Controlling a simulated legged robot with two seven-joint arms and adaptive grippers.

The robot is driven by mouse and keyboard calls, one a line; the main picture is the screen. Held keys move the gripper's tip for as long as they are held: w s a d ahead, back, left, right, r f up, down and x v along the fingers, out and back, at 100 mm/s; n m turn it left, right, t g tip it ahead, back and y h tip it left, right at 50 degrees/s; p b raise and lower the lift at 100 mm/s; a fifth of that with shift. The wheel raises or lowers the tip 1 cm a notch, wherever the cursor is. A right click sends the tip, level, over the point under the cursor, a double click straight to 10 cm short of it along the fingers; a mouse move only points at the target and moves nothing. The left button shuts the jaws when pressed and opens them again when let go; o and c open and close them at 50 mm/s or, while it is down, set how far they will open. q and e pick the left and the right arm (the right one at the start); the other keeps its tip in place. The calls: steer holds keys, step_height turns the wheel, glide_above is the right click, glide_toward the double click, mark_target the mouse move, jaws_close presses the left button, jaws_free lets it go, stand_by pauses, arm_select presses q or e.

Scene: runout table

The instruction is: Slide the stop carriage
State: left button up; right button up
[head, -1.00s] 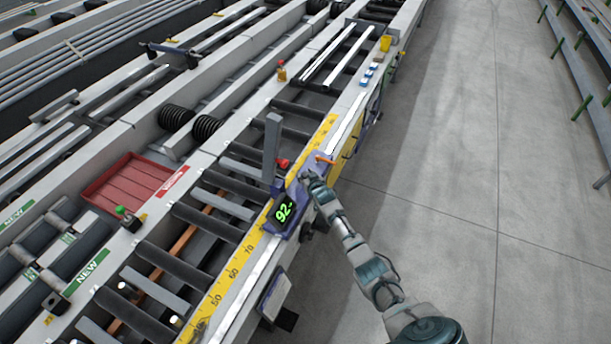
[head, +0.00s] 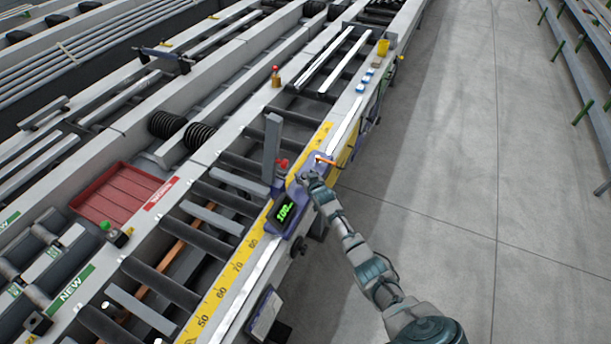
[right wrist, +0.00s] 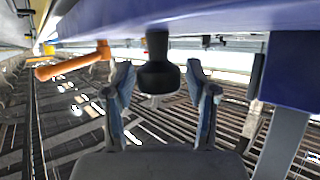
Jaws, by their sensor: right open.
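The stop carriage (head: 294,190) is a blue-purple block on the rail beside the yellow scale (head: 228,277). It carries a grey upright stop plate (head: 272,145), a red knob (head: 283,163), an orange lever (head: 328,161) and a display (head: 285,211) with green digits that seem to read about 100. My right gripper (head: 312,178) is at the carriage's aisle side. In the right wrist view its open fingers (right wrist: 163,92) stand on either side of a black knob (right wrist: 158,76) under the blue carriage body (right wrist: 290,75). The orange lever (right wrist: 72,64) is left of them. My left gripper is out of view.
The rail continues up the picture past the carriage, with small blue-and-white blocks (head: 366,80) and a yellow cup (head: 383,48) farther along the table edge. A dark-framed panel (head: 265,314) hangs below the edge. The concrete floor (head: 470,180) at right is clear.

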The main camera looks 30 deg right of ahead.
steer(key=shift+w+d, duration=0.1)
steer(key=shift+d, duration=0.25)
steer(key=shift+s+a+r, duration=0.15)
steer(key=shift+s+a, duration=0.05)
steer(key=shift+s, duration=0.4)
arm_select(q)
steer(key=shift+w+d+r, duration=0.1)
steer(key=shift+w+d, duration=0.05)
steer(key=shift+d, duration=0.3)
arm_select(e)
steer(key=v, duration=1)
steer(key=shift+s, duration=0.25)
steer(key=shift+r, duration=0.1)
